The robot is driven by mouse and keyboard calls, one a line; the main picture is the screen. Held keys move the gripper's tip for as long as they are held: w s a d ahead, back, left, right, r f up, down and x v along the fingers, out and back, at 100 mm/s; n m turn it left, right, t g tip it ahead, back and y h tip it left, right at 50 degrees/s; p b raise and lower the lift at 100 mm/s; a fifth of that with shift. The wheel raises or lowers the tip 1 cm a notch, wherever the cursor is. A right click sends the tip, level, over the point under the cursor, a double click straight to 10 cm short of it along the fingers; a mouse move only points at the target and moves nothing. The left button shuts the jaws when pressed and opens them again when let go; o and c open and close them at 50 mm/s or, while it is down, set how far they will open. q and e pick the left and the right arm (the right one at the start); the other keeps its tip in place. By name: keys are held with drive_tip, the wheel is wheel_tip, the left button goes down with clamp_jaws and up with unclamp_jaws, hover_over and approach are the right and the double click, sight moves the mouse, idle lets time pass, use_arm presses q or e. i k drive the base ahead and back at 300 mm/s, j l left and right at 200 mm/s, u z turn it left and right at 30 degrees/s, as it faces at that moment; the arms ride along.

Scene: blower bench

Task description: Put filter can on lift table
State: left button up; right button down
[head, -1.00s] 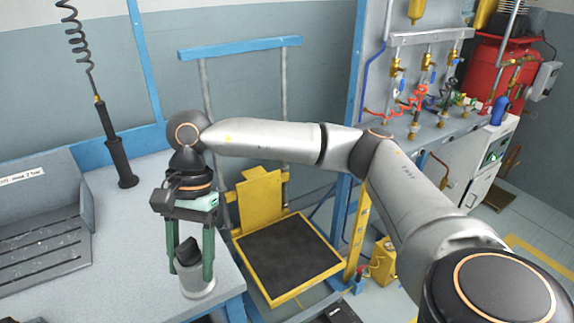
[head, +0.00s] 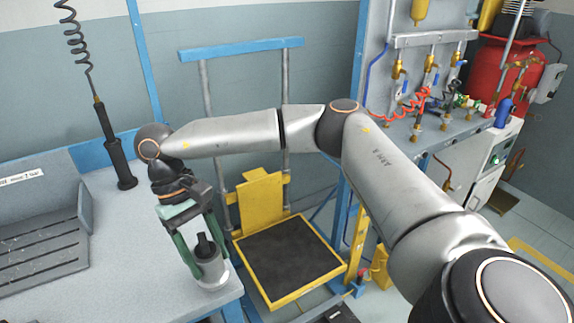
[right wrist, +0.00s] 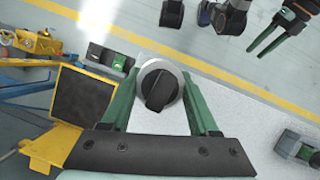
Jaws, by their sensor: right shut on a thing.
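The filter can (head: 212,274) is a short grey cylinder with a black knob on top. In the head view it appears over the right edge of the bench. My right gripper (head: 197,252) is shut on it, with green fingers on either side. The can also shows between the fingers in the right wrist view (right wrist: 158,88). I cannot tell whether its base touches the bench. The lift table (head: 290,258), a yellow frame with a black top, is to the right of the can. My left gripper (right wrist: 263,36) shows only in the right wrist view, fingers apart, empty.
The grey bench (head: 110,265) carries a slotted grey tray (head: 45,250) and a black tool (head: 118,160) on a coiled cord. A blue rail (head: 240,49) stands behind the lift table. A valve panel (head: 430,70) is at the right.

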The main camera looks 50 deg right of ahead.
sight(297, 256)
drive_tip(key=l+u, duration=0.15)
drive_tip(key=l, duration=0.3)
drive_tip(key=l+u, duration=0.15)
drive_tip(key=l, duration=0.35)
drive_tip(key=k+l+u, duration=0.15)
drive_tip(key=l, duration=0.3)
drive_tip(key=l+u, duration=0.15)
drive_tip(key=l, duration=0.35)
drive_tip(key=k+l+u, duration=0.2)
drive_tip(key=l, duration=0.25)
drive_tip(key=i, duration=0.1)
